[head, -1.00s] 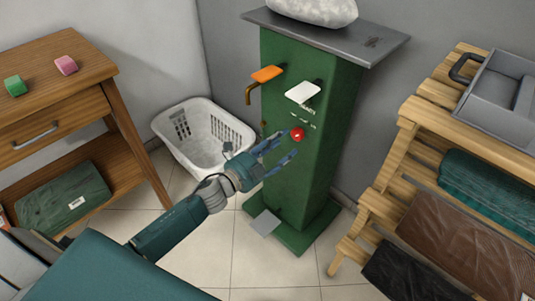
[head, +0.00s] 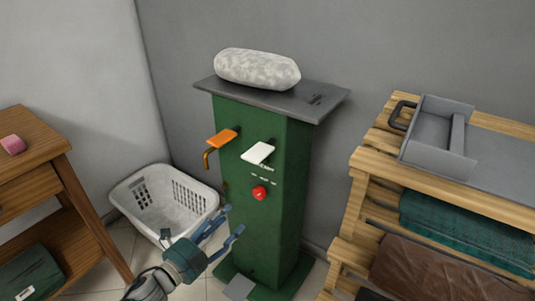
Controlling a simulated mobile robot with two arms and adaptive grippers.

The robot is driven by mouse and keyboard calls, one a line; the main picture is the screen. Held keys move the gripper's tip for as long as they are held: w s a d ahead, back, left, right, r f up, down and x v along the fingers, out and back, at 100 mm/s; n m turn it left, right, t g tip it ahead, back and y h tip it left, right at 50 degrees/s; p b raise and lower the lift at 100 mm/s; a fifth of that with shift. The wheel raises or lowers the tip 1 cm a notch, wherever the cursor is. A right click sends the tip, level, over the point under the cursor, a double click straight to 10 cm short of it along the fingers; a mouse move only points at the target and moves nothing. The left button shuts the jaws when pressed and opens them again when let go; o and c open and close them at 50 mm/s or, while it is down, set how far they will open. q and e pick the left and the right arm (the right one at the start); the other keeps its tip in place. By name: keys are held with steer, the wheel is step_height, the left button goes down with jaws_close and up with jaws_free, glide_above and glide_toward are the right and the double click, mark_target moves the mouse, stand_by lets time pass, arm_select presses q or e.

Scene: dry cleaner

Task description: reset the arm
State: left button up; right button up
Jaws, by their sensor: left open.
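My left gripper (head: 217,238) is at the lower middle of the head view, low in front of the green column machine (head: 285,187). Its fingers are apart and nothing is between them. The machine carries an orange lever (head: 222,137), a white lever (head: 258,152) and a red knob (head: 259,193). The fingertips are below and left of the red knob, apart from it. My right gripper is not in view.
A white laundry basket (head: 158,193) stands left of the machine. A wooden drawer table (head: 30,150) with a pink block (head: 13,145) is at the left. A wooden rack (head: 375,165) with a grey tray (head: 425,150) and folded cloths is at the right. A mottled pale bundle (head: 257,69) lies on the machine's top.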

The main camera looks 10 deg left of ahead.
arm_select(q)
steer(key=s+a+f+n+g+y+p, duration=0.3)
steer(key=s+f+n+p, duration=0.35)
steer(key=f+p, duration=0.2)
steer(key=s+a+f+n+g+y+p, duration=0.3)
steer(key=s+a+f+n+g+p, duration=0.15)
steer(key=s+f+p, duration=0.45)
steer(key=s+d+f+n+g+p, duration=0.1)
steer(key=s+d+n+g+p, duration=0.1)
steer(key=s, duration=0.8)
steer(key=s+d+f+n+g+p, duration=0.1)
steer(key=s+d+n+g+p, duration=0.1)
steer(key=s+p, duration=0.5)
steer(key=s+d+f+n+g+p, duration=0.1)
steer(key=s+d+g+p, duration=0.3)
steer(key=s, duration=1.1)
steer(key=shift+s+d+f+n+p, duration=0.25)
steer(key=shift+d+n+p, duration=0.25)
steer(key=shift+n+p, duration=0.3)
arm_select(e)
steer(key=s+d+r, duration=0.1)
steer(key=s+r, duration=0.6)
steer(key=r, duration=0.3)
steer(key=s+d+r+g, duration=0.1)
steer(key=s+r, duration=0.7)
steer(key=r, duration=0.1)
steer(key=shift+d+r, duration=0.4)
arm_select(q)
steer(key=shift+w, duration=0.1)
